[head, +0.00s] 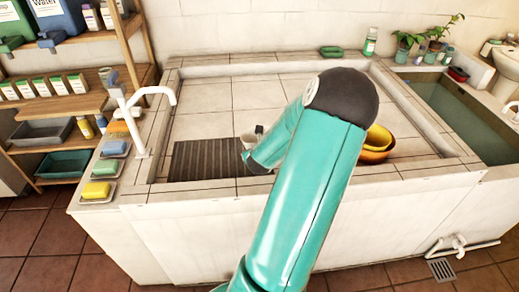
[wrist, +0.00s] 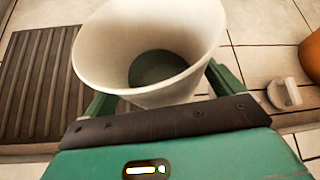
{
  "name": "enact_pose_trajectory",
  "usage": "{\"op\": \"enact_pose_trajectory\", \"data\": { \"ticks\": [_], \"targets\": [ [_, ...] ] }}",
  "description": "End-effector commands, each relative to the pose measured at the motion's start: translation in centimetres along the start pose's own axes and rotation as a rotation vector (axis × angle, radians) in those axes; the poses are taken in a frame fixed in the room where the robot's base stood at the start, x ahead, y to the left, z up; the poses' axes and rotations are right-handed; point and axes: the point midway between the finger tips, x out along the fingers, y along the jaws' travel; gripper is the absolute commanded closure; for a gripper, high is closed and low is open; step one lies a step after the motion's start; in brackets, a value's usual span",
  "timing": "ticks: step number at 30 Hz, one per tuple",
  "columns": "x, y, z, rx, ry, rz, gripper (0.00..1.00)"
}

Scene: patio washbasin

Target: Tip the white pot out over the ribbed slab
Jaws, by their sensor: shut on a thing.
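The white pot (wrist: 105,55) fills the upper middle of the wrist view, its wide mouth facing the camera. Something dark grey-green shows at its bottom; I cannot tell what it is. My gripper (wrist: 160,92) is shut on the pot, with a green finger on each side. In the head view a little of the pot (head: 247,141) shows past my arm, which hides most of my gripper. The dark ribbed slab (head: 205,160) lies in the basin, left of the pot. It also shows at the left of the wrist view (wrist: 38,75).
A small pale object (wrist: 284,93) sits on the tiles right of the pot. Yellow and orange bowls (head: 377,143) stand right of my arm. A white tap (head: 152,97) and soap dishes line the left ledge. The tiled basin floor (head: 225,95) behind is clear.

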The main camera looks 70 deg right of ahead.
Motion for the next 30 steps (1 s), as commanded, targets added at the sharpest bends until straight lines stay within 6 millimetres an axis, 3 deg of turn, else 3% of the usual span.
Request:
{"op": "enact_pose_trajectory", "data": {
  "ticks": [30],
  "targets": [
    [-0.87, -0.70, 0.81, -0.250, 0.201, -0.123, 0.35]
  ]
}}
